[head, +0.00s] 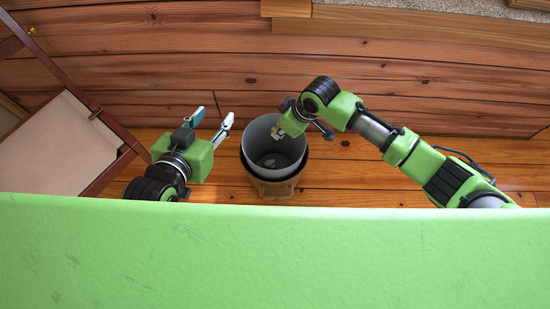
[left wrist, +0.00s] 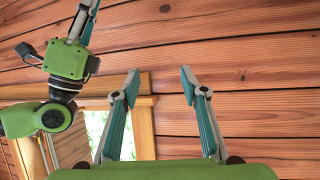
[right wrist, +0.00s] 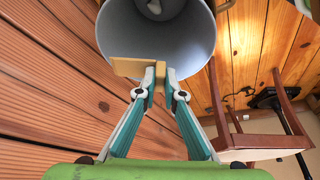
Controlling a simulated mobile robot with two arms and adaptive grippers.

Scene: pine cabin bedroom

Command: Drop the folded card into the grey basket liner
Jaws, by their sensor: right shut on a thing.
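The grey basket liner (head: 252,137) sits in a dark-rimmed basket on the wooden floor; its inside also fills the top of the right wrist view (right wrist: 190,45). My right gripper (head: 280,132) is over the liner's opening at its back right. It is shut on the folded card, a small tan flat piece (right wrist: 125,67) at the fingertips in the right wrist view. The fingers hide part of the card. My left gripper (head: 217,122) is open and empty, left of the basket; its spread fingers (left wrist: 158,85) show in the left wrist view.
A small pale object (right wrist: 154,6) lies in the bottom of the liner. A chair with a dark red-brown frame (head: 115,165) stands at the left. A plank wall (head: 180,65) rises behind the basket. Some bare floor (head: 340,180) is to the basket's right.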

